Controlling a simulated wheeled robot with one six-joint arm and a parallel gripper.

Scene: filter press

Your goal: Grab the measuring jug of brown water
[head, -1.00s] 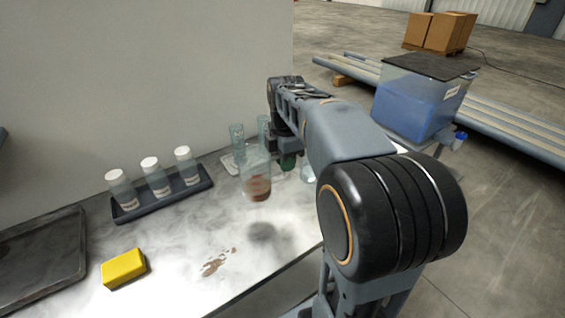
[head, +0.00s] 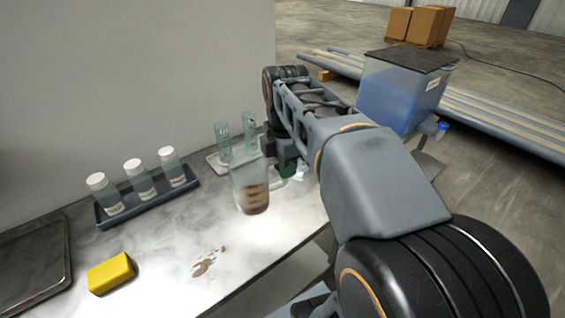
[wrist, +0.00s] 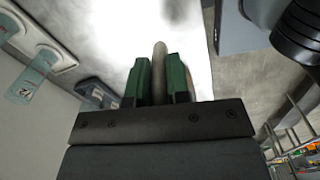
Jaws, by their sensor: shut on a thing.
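The clear measuring jug (head: 250,191) has brown water in its lower part and shows in the middle of the head view. It appears roughly upright and hangs over the pale worktop; its exact height is hard to tell. My gripper (head: 284,166) is on the jug's right side, mostly hidden behind my arm. In the wrist view its two green-padded fingers (wrist: 158,80) are shut on a grey upright bar, which looks like the jug's handle (wrist: 159,56). The rest of the jug is hard to make out there.
The worktop (head: 150,262) holds a dark rack (head: 146,204) of white-capped bottles, a yellow sponge (head: 111,273), a dark tray (head: 32,262) and two clear cylinders (head: 223,143) behind the jug. A brown spill (head: 205,263) lies in front. A blue-filled tank (head: 405,90) stands right.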

